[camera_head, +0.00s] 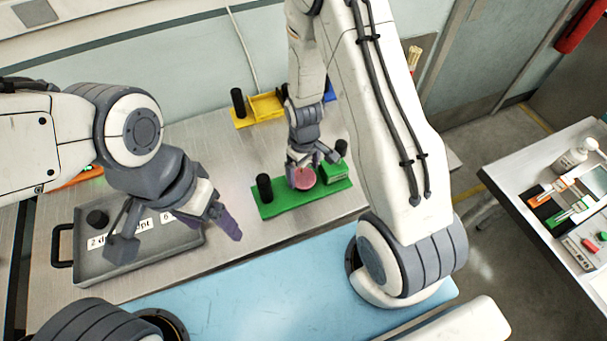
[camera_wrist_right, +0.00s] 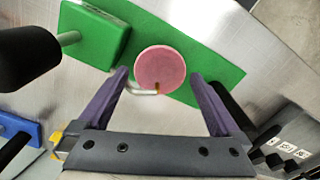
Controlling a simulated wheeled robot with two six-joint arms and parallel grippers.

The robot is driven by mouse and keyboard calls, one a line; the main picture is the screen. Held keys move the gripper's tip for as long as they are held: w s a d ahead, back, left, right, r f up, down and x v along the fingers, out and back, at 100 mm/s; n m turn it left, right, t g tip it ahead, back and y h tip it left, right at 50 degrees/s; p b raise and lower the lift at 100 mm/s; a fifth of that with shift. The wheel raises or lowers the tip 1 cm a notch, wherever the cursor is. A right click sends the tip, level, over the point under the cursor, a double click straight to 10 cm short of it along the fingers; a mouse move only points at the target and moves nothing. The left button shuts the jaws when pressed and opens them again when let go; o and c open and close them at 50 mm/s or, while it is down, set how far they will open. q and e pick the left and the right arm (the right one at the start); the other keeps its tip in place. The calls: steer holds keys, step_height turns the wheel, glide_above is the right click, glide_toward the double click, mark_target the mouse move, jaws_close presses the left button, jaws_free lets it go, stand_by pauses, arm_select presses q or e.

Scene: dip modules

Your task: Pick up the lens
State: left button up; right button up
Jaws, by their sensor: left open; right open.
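The lens, a round pink disc (camera_head: 302,178), stands at the green base plate (camera_head: 283,206) on the metal table. In the right wrist view the lens (camera_wrist_right: 160,68) shows face-on, between and slightly beyond the purple fingertips. My right gripper (camera_head: 314,166) is open around it; gaps show on both sides, with no clear contact. My left gripper (camera_head: 178,240) is open and empty, above the grey tray at the left.
The green plate also carries a black post (camera_head: 264,187) and a green block (camera_head: 334,172). A yellow module (camera_head: 265,105) stands behind. The grey tray (camera_head: 85,265) holds a black knob and labels. A side table (camera_head: 520,175) with a bottle is at far right.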

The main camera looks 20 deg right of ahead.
steer(key=shift+f, duration=0.45)
steer(key=shift+r, duration=0.1)
steer(key=c, duration=1.2)
